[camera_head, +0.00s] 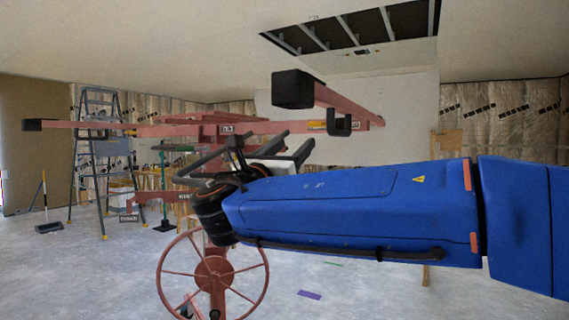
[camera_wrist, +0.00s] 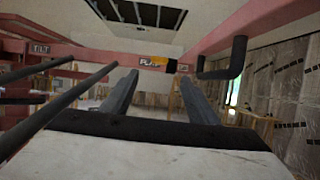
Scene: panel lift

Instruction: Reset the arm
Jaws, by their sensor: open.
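My gripper (camera_head: 288,148) is at the end of my blue arm, beside the red panel lift's upper frame. In the wrist view its two grey fingers stand apart, and the space between the fingertips (camera_wrist: 157,82) holds nothing. The panel lift shows a red spoked wheel (camera_head: 212,272) low down and red cradle beams (camera_head: 347,104) at the top with black end caps. A black hook (camera_head: 340,125) hangs from one beam; the hook also shows right of the fingers in the wrist view (camera_wrist: 226,68). My arm hides part of the lift's mast.
A stepladder (camera_head: 90,165) stands at the left, with a green-handled tool (camera_head: 163,190) near it. A framed opening (camera_head: 355,30) is in the ceiling. Insulated walls (camera_head: 500,120) stand behind. Dark bars (camera_wrist: 65,110) cross the left of the wrist view. Open floor lies at the front left.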

